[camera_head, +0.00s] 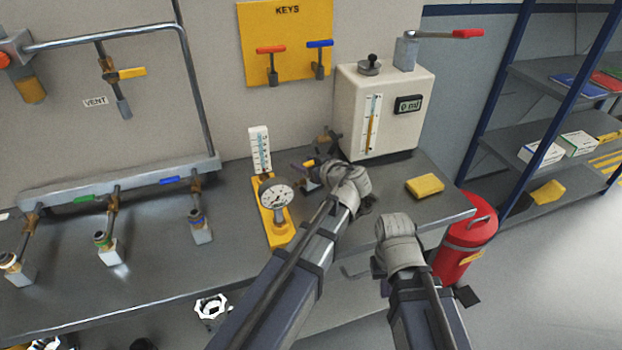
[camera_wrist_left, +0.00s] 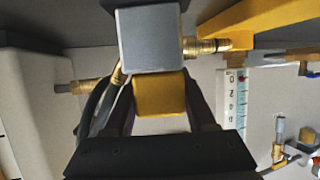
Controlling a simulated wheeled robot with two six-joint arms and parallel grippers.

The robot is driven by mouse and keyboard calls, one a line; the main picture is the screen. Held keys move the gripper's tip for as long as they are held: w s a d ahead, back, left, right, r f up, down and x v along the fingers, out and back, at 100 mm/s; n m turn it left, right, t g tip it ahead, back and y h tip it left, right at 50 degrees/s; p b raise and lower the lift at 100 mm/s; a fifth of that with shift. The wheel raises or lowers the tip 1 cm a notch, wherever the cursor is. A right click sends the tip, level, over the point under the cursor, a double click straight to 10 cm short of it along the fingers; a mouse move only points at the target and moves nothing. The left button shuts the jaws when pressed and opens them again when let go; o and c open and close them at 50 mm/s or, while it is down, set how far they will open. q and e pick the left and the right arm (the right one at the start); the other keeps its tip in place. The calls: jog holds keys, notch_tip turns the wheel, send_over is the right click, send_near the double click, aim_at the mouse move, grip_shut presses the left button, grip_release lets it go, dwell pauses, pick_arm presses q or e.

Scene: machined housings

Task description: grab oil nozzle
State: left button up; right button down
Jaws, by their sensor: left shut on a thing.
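The oil nozzle (camera_wrist_left: 160,95) shows in the left wrist view as a yellow block against a grey block, with brass fittings and a black hose beside it. My left gripper (camera_wrist_left: 161,112) is shut on the yellow block, one dark finger on each side. In the head view the left gripper (camera_head: 307,167) is in front of the white oil dispenser (camera_head: 384,105), left of its base. Only small yellow and grey bits of the nozzle (camera_head: 312,185) show there; my wrist hides the rest. My right gripper (camera_head: 466,296) is low at the right, by the red extinguisher, its fingers not clear.
A yellow gauge stand (camera_head: 278,235) with a round dial is close left of my left gripper. A yellow sponge-like block (camera_head: 425,186) lies on the bench at right. A red extinguisher (camera_head: 466,235) stands past the bench edge. Pipes with valves (camera_head: 120,185) fill the left.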

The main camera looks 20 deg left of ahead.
pick_arm(q)
grip_shut()
notch_tip(320, 180, up, 10)
jog(key=p, duration=1)
